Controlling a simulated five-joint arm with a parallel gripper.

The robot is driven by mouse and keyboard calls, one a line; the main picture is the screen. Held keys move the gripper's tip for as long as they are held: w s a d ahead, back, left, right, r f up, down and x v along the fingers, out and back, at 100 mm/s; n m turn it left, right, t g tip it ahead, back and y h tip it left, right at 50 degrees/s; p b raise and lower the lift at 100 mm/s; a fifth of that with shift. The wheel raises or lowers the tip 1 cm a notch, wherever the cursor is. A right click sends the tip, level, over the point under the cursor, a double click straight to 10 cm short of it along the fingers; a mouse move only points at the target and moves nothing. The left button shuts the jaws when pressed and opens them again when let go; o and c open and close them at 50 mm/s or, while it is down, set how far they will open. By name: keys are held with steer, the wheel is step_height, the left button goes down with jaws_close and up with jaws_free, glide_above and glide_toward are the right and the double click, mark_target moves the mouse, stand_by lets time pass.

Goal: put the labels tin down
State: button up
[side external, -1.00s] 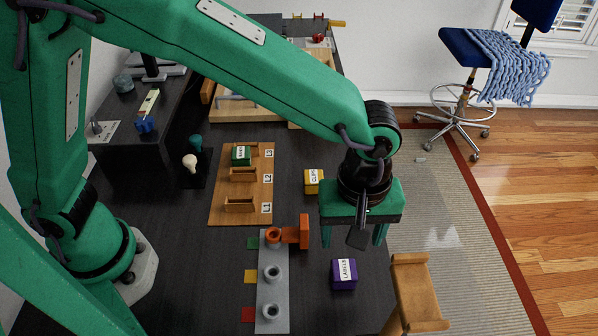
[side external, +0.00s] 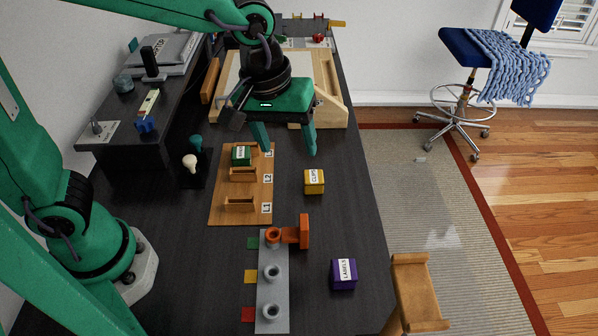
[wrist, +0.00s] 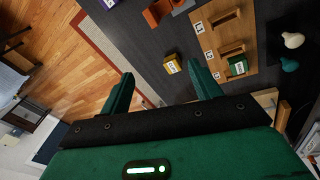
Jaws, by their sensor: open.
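The labels tin is a purple box (side external: 343,274) with a white LABELS tag. It stands upright on the dark desk in the side view, right of the grey strip with rings. My gripper (side external: 284,150) is open and empty, above the far part of the desk, well away from the labels tin. Its two green fingers also show spread apart in the wrist view (wrist: 163,90), with nothing between them.
A yellow CLIPS tin (side external: 314,182) stands on the desk near a wooden board (side external: 222,212) with slots L1, L2 and L3. A green tin (side external: 241,155) sits at the L3 slot. An orange piece (side external: 303,232) stands by the grey strip (side external: 272,296). A wooden stand (side external: 416,290) is at the right edge.

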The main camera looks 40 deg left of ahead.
steer(key=s+a+r+m+t, duration=0.1)
steer(key=s+a, duration=0.3)
steer(key=a, duration=0.4)
steer(key=s+a+r+m+t+y, duration=0.1)
steer(key=s+a+m, duration=0.3)
steer(key=a, duration=0.5)
steer(key=shift+s+r+t, duration=0.4)
steer(key=shift+s+t, duration=0.35)
steer(key=shift+t, duration=0.05)
